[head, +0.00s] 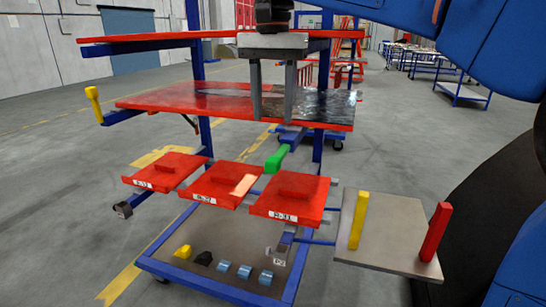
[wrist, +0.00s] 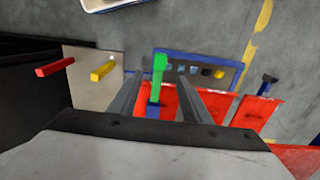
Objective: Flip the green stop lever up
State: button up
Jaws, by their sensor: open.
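The green stop lever (head: 277,158) is a short green handle on a blue arm at the cart's front, just below the middle red shelf. It slants down toward the lower left in the head view. My gripper (head: 272,120) points down in front of the red shelf, its two fingers apart and empty. In the head view its fingertips appear above the green lever. In the wrist view the green lever (wrist: 158,75) shows between the two fingers, with clear space on both sides. I cannot tell how far below the fingertips it is.
Three red trays (head: 290,196) stand below the lever. A yellow lever (head: 94,105) is at the shelf's left end. A beige plate (head: 385,228) with a yellow post (head: 358,220) and a red post (head: 436,232) is at the right. A lower tray (head: 215,255) holds small parts.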

aim_at(273, 159)
notch_tip(273, 159, down, 12)
dwell(0.5)
jog(key=shift+r, duration=0.1)
grip_shut()
